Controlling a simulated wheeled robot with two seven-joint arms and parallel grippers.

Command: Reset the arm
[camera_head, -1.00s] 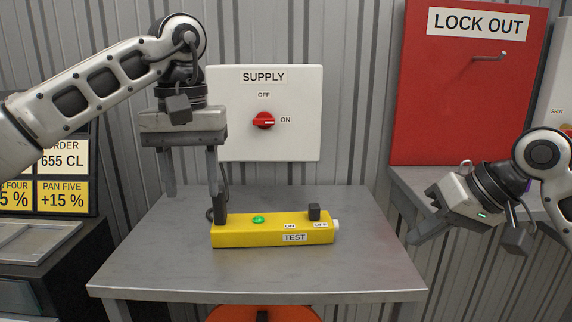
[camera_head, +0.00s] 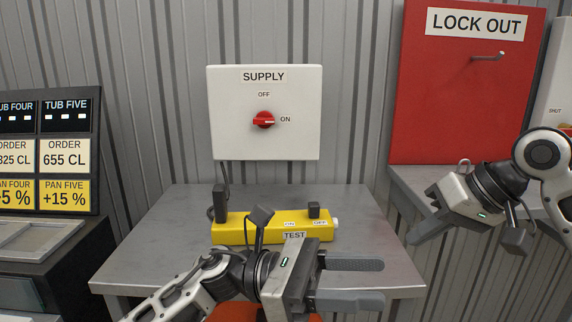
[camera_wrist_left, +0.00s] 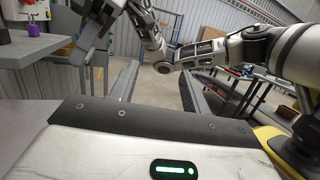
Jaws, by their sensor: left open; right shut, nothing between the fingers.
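My left gripper (camera_head: 380,283) is low in front of the grey table's front edge, its fingers pointing right. It is open and empty; the left wrist view shows its two fingers apart (camera_wrist_left: 156,85). My right gripper (camera_head: 416,238) is at the right, near the side shelf, shut and empty, pointing down and left. The yellow TEST box (camera_head: 225,233) lies on the table, apart from both grippers. My left wrist hides part of it, including where its green light was.
The grey table (camera_head: 150,235) is mostly bare. The white SUPPLY box (camera_head: 225,110) has its red knob (camera_head: 263,120) toward ON. A red LOCK OUT board (camera_head: 440,100) with an empty hook stands behind a side shelf (camera_head: 405,185). A display (camera_head: 55,150) is at the left.

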